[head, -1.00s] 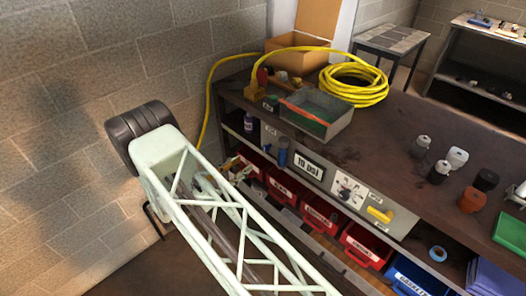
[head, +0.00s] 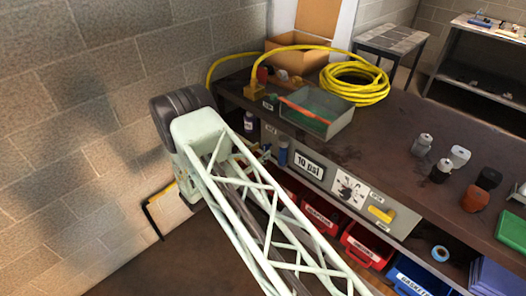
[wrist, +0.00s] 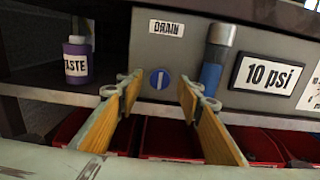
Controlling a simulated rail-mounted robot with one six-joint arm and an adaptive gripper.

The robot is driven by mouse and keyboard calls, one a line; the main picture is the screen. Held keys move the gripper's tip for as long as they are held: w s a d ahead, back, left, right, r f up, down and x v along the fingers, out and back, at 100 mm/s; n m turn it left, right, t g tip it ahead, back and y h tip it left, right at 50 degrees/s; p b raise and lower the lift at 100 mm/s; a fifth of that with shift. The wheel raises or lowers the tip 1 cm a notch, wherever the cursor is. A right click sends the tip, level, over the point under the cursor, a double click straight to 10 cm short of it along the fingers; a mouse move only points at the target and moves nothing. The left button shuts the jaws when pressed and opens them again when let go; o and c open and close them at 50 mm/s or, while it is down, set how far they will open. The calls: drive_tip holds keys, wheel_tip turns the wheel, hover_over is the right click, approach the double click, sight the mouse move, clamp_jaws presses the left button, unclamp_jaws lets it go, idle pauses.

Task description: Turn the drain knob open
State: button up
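The drain knob (wrist: 160,79) is a small round blue disc with a pale upright bar across it. It sits on the grey panel (wrist: 137,63) below the DRAIN label (wrist: 167,28). In the wrist view my gripper (wrist: 158,88) is open, with one wooden-faced finger left of the knob and one right of it. The fingers hold nothing; I cannot tell how far the tips are from the panel. In the head view my arm largely hides the gripper and the knob area.
A blue cylinder with a grey top (wrist: 216,58) stands just right of the right finger. A 10 psi sign (wrist: 268,75) is further right. A purple paste bottle (wrist: 77,60) stands on the left shelf. Red bins (wrist: 173,138) lie below. A brick wall (head: 90,150) is left.

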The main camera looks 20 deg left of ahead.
sight(267, 146)
drive_tip(key=shift+x, duration=1.2)
drive_tip(key=c, duration=0.8)
drive_tip(key=shift+c, duration=0.2)
